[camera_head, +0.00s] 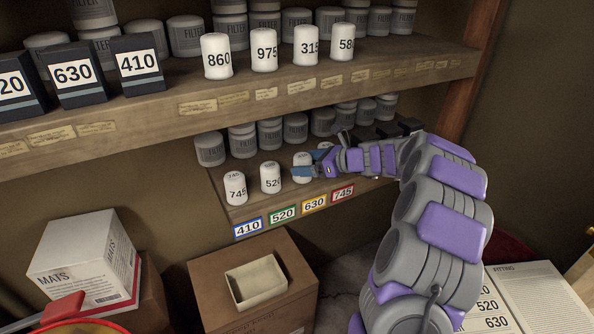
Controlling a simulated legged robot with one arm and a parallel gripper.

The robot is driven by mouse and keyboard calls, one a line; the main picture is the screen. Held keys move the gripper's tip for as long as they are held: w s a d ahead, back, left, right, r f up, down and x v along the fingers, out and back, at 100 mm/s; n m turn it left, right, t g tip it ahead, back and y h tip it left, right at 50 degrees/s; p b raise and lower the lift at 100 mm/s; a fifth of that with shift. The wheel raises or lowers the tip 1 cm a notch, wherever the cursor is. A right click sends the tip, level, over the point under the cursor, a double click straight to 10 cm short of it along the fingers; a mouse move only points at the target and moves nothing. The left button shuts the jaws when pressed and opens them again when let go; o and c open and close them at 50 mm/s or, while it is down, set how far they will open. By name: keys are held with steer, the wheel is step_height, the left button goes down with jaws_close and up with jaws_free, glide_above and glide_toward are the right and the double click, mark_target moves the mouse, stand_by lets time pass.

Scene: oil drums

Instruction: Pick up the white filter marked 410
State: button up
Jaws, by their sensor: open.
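My gripper (316,166) is open at the lower shelf, its blue fingertips by a white filter (302,161). The fingers partly cover that filter, and I cannot read its number. Another white filter (322,150) is mostly hidden behind my gripper. To the left stand white filters marked 745 (235,188) and 520 (270,178). No white filter with a readable 410 shows. A 410 label (248,228) with a blue border is at the left of the lower shelf's front edge, beside labels 520, 630 and 745.
Grey filters (210,149) stand behind on the lower shelf. The upper shelf (350,78) holds white filters such as 860 (217,56) and dark boxes, one marked 410 (137,64). Below are a cardboard box (215,284) with a tray (256,283) and a MATS box (82,257).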

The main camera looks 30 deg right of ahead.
steer(key=shift+w+d+f, duration=0.1)
steer(key=shift+w+d, duration=0.05)
steer(key=shift+d, duration=0.15)
steer(key=w, duration=0.1)
steer(key=f, duration=0.1)
steer(key=w, duration=0.1)
steer(key=shift+w+d+f+b, duration=0.25)
steer(key=shift+w+f+b, duration=0.05)
steer(key=shift+w+f, duration=0.1)
steer(key=a, duration=0.1)
steer(key=w+a, duration=0.1)
steer(key=shift+w+a+f, duration=0.15)
steer(key=shift+a+f, duration=0.05)
steer(key=shift+a, duration=0.2)
steer(key=shift+a+r, duration=0.1)
steer(key=shift+a, duration=0.45)
steer(key=d, duration=0.2)
steer(key=shift+d, duration=0.3)
steer(key=c, duration=0.7)
steer(key=shift+a, duration=0.4)
steer(key=c, duration=0.3)
steer(key=shift+a, duration=0.65)
steer(key=shift+c, duration=1.1)
